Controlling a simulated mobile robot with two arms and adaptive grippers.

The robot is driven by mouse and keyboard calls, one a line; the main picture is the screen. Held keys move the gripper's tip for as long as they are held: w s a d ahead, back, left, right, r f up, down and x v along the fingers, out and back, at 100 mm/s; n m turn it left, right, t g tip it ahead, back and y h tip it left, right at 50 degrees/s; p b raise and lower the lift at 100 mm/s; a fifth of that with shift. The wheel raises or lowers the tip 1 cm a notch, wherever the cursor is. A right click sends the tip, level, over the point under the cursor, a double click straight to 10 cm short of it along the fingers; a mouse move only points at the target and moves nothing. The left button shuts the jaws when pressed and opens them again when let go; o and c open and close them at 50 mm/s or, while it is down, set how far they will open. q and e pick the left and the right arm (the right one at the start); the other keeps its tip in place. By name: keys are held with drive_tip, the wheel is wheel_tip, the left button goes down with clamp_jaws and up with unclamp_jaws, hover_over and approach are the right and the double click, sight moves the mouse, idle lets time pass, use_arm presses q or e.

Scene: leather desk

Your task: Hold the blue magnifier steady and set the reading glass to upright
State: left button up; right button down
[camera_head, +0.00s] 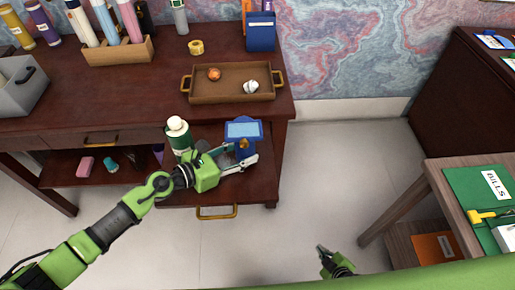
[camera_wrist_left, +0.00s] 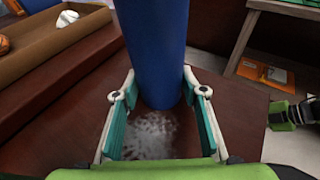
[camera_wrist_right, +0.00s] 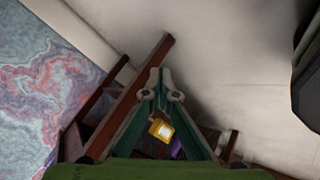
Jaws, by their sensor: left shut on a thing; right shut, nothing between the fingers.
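The blue magnifier (camera_head: 243,130), with a pale blue panel on top, stands upright on the lower wooden surface at the desk's right side. My left gripper (camera_head: 248,163) is shut on it low down. In the left wrist view its blue body (camera_wrist_left: 155,45) rises between the two fingers (camera_wrist_left: 155,100). My right gripper (camera_head: 321,248) is shut and empty, over the floor to the right of the desk. Its fingertips also meet in the right wrist view (camera_wrist_right: 161,76). I cannot make out a separate reading glass.
A green bottle with a white cap (camera_head: 179,137) stands just left of the magnifier. A brown tray (camera_head: 203,97) with two small objects lies on the desk above. A side table (camera_head: 431,172) stands at right. The floor between is clear.

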sight(244, 133)
drive_tip(key=w+a+r+n+t+y, duration=0.15)
drive_tip(key=w+r+n+t, duration=0.35)
drive_tip(key=w+r, duration=0.65)
drive_tip(key=w+a+r+n+y, duration=0.2)
drive_tip(key=w+r+n+y, duration=0.3)
drive_tip(key=r, duration=0.4)
drive_tip(key=w+a+r+n+y, duration=0.3)
drive_tip(key=r+n, duration=0.4)
drive_tip(key=r, duration=0.2)
drive_tip(key=s+a+r+n+g+y, duration=0.2)
drive_tip(key=s+r+n+g, duration=0.1)
drive_tip(key=r+n+g, duration=0.4)
drive_tip(key=s+a+r+n+g+y, duration=0.2)
drive_tip(key=s+r+n+y, duration=0.15)
drive_tip(key=n, duration=0.65)
drive_tip(key=s+a+r+n+g+y, duration=0.2)
drive_tip(key=r+n+g, duration=0.3)
drive_tip(key=r+n, duration=0.25)
drive_tip(key=a+r, duration=0.2)
drive_tip(key=a, duration=0.8)
drive_tip(key=shift+w+a+r+n, duration=0.15)
drive_tip(key=shift+a+r+n, duration=0.2)
